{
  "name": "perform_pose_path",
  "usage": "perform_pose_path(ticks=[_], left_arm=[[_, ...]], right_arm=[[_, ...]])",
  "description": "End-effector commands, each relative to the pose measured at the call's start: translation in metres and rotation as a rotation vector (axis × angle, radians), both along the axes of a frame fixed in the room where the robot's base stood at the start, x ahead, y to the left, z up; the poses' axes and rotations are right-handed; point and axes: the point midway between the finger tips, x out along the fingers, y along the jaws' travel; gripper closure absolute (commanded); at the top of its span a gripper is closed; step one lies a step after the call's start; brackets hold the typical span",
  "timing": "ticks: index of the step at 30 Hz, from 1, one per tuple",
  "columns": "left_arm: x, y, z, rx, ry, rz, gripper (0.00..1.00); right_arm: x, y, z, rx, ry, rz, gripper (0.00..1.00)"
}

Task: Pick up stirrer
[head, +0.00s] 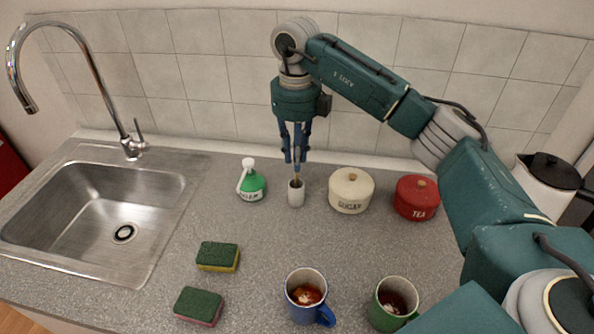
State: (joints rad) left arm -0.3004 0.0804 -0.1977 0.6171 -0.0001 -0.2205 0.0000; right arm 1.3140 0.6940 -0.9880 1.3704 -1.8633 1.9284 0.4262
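A thin brown stirrer (297,179) stands in a small white cup (296,195) near the back middle of the counter. Only its upper end shows above the rim. My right gripper (296,160) points straight down right over the cup, its fingertips at the top of the stirrer. The fingers are fairly close together, but I cannot tell if they are shut on the stirrer. My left gripper is not in view.
A green-white bottle (251,183) stands left of the cup; sugar (351,190) and tea (416,197) canisters stand right. Blue (293,306) and green (381,316) mugs and two sponges (217,256) (198,304) are in front. The sink (170,190) is left.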

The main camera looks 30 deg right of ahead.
Motion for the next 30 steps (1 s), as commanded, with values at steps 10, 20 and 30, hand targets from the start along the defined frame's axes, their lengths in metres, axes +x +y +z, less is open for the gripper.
perform_pose_path(ticks=[10, 20, 30], left_arm=[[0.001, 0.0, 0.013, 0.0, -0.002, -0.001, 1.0], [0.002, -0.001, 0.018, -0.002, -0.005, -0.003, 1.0], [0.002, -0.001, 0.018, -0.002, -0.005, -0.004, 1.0]], right_arm=[[-0.002, 0.0, -0.037, -0.001, 0.004, 0.0, 0.8], [0.0, 0.0, -0.063, 0.0, -0.001, 0.001, 0.8], [0.0, 0.0, -0.063, 0.0, -0.001, 0.0, 1.0]])
